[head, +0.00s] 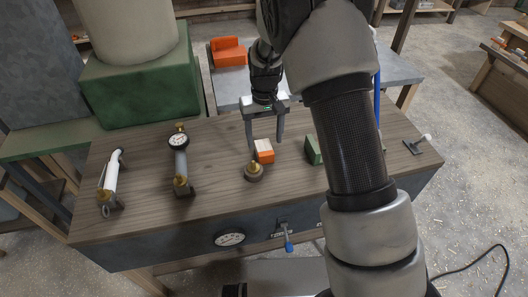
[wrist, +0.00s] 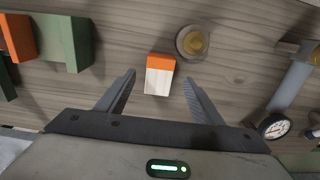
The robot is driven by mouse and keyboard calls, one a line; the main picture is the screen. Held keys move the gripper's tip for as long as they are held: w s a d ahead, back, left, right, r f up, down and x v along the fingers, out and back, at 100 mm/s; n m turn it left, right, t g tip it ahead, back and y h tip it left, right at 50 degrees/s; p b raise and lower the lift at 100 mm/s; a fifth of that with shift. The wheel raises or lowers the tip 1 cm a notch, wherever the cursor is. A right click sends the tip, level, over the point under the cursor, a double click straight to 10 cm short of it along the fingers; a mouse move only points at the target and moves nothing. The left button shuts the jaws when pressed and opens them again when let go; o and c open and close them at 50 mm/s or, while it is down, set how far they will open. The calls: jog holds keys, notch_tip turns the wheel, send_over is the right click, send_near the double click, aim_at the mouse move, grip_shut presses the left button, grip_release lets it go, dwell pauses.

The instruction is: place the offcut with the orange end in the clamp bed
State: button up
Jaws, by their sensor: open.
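The offcut (head: 264,152) is a small pale wood block with an orange end, lying on the wooden bench top. In the wrist view the offcut (wrist: 159,76) sits between my fingers, orange end away from my palm. My gripper (head: 265,143) is open and points down over the offcut. In the wrist view my gripper (wrist: 159,80) has a gap on both sides of the block. A green fixture (head: 313,150), which looks like the clamp bed, stands to the right, largely hidden by my arm. In the wrist view the green fixture (wrist: 70,43) has an orange part (wrist: 17,38) beside it.
A round brass-topped fitting (head: 254,172) stands close to the offcut. A gauge on a grey tube (head: 179,160) and a white-handled tool (head: 111,182) are at left. A dark T-shaped tool (head: 416,146) lies at right. Bare bench top lies between the gauge and the fitting.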

aim_at(265, 149)
jog(key=shift+w+f, duration=0.1)
jog(key=shift+f, duration=2.95)
jog(key=c, duration=1.3)
